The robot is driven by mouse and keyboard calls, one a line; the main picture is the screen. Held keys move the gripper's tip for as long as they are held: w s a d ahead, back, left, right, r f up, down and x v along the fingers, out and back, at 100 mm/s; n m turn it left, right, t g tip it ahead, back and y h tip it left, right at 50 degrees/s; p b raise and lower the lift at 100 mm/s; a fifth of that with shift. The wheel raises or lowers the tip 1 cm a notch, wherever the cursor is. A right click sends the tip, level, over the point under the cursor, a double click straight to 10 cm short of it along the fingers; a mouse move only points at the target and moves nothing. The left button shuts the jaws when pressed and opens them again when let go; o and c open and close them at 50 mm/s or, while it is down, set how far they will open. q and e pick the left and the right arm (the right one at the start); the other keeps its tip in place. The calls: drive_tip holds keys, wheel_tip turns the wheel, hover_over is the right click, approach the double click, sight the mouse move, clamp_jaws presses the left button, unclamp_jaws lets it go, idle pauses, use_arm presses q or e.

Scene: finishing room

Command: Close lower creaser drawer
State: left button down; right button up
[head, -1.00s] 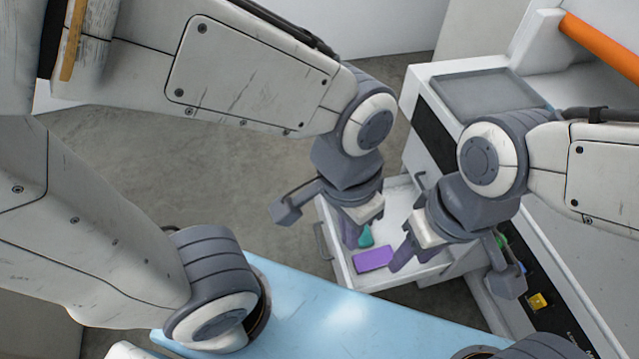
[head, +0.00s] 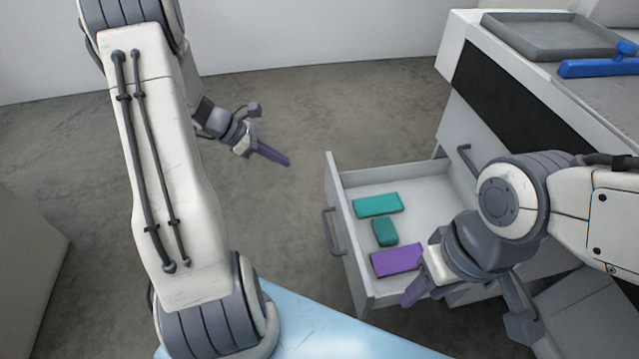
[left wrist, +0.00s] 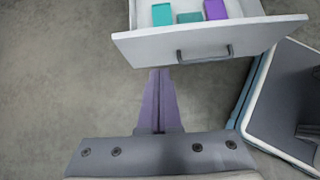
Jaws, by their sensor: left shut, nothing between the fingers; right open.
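The lower creaser drawer (head: 338,215) is pulled out from the white cabinet, with its grey bar handle (head: 333,232) facing left. It holds a long teal block (head: 378,205), a small teal block (head: 384,232) and a purple block (head: 397,260). My left gripper (head: 287,161) is shut and empty, in front of the drawer and apart from it in the head view. In the left wrist view its fingers (left wrist: 159,75) point towards the drawer front (left wrist: 240,40), left of the handle (left wrist: 206,54). My right gripper (head: 410,292) is open over the drawer's near side; its wrist hides that corner.
Another handle (head: 466,158) shows on the cabinet face behind the open drawer. A grey tray (head: 550,35) and a blue bar-like part (head: 600,67) lie on the cabinet top. The floor (head: 290,110) left of the drawer is clear.

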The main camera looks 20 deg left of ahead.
use_arm(q)
drive_tip(key=f, duration=0.1)
drive_tip(key=b, duration=0.4)
approach(332, 178)
drive_tip(key=x, duration=0.6)
drive_tip(key=shift+a, duration=0.1)
